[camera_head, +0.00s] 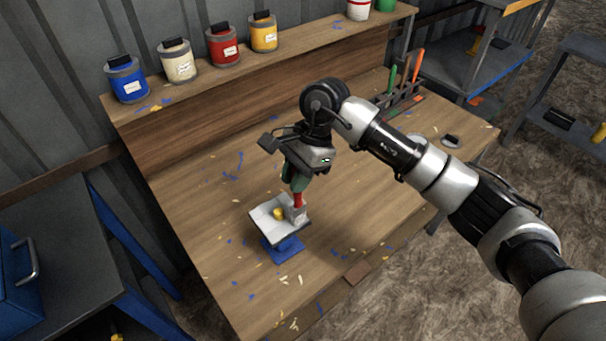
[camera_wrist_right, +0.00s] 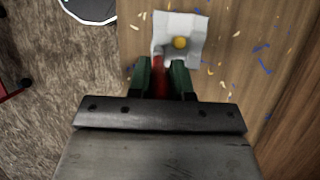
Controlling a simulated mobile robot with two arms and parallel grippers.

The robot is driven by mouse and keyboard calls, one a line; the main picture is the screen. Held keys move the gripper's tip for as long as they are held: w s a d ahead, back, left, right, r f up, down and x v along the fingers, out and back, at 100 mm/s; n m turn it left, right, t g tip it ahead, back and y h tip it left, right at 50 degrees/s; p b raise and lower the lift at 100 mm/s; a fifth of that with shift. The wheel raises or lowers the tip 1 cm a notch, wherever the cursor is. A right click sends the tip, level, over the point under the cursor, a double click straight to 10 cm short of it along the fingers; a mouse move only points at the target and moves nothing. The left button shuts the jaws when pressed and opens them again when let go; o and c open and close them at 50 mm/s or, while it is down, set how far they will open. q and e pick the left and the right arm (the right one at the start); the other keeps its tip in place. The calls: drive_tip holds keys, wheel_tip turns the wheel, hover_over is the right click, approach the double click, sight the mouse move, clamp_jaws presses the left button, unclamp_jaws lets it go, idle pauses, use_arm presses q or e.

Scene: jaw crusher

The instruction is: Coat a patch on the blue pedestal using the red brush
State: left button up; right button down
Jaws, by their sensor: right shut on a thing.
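The blue pedestal (camera_head: 283,250) stands on the workbench and carries a tilted whitish plate (camera_head: 266,213) with a small yellow patch (camera_head: 278,212) on it. My right gripper (camera_head: 297,182) is shut on the red brush (camera_head: 298,199), just above the plate. The brush points down, and its pale head is at the plate's right part, beside the yellow patch. In the right wrist view, the red handle (camera_wrist_right: 158,82) sits between the green fingers, with the plate (camera_wrist_right: 190,22) and yellow patch beyond. Whether the bristles touch the plate is unclear. My left gripper is not in view.
Several paint cans, such as the blue one (camera_head: 127,80) and the red one (camera_head: 223,45), stand on the raised back shelf. A rack with green and orange-handled tools (camera_head: 400,88) is at the bench's back right. The wooden bench top (camera_head: 205,205) is mostly clear, with scattered paint flecks.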

drive_tip(key=shift+s+a, duration=0.35)
drive_tip(key=shift+a, duration=0.1)
drive_tip(key=shift+s+a+b, duration=1.75)
drive_tip(key=shift+a+b, duration=0.2)
drive_tip(key=shift+a, duration=0.75)
drive_tip(key=shift+w+d+f+b, duration=0.1)
drive_tip(key=shift+w+d+b, duration=0.85)
drive_tip(key=shift+d, duration=0.4)
drive_tip(key=shift+w+d+r+b, duration=0.1)
drive_tip(key=shift+w+d+b, duration=0.8)
drive_tip(key=shift+d, duration=0.5)
drive_tip(key=shift+w+d+f+b, duration=0.1)
drive_tip(key=shift+w+d+b, duration=0.8)
drive_tip(key=shift+d, duration=0.45)
drive_tip(key=shift+s+r, duration=0.1)
drive_tip(key=shift+r, duration=0.1)
